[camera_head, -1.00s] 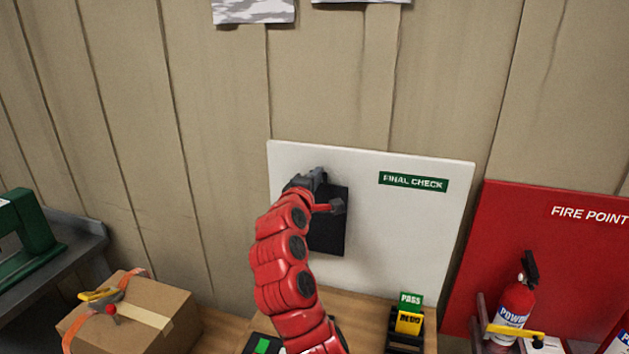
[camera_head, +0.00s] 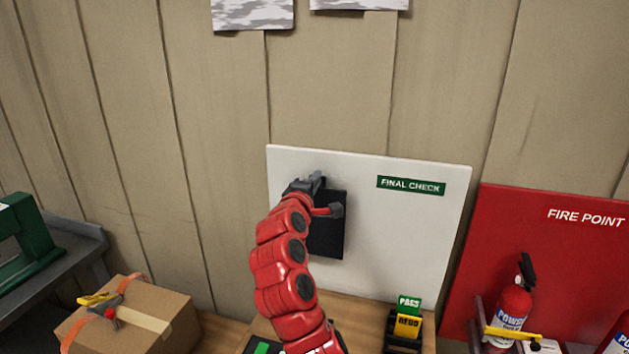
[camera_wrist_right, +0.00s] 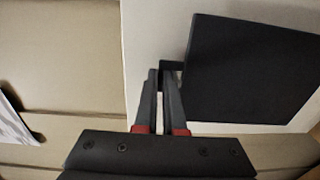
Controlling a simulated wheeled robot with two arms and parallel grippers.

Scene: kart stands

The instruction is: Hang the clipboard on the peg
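The clipboard (camera_head: 327,240) is a dark, flat panel upright in front of the white FINAL CHECK board (camera_head: 410,235). In the right wrist view the clipboard (camera_wrist_right: 255,75) lies to the right of the fingers, with a small dark tab at its near edge. My right gripper (camera_head: 316,181) is at the clipboard's top left; its fingers (camera_wrist_right: 163,85) are close together on this tab. My red right arm covers the clipboard's left part. I cannot make out the peg, nor whether the clipboard touches the board. My left gripper is out of view.
Below the board is a wooden bench with a holder of green and yellow cards (camera_head: 408,320). A cardboard box (camera_head: 130,318) stands at the left. A red FIRE POINT panel (camera_head: 560,260) and an extinguisher (camera_head: 512,308) are at the right. The board's right part is clear.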

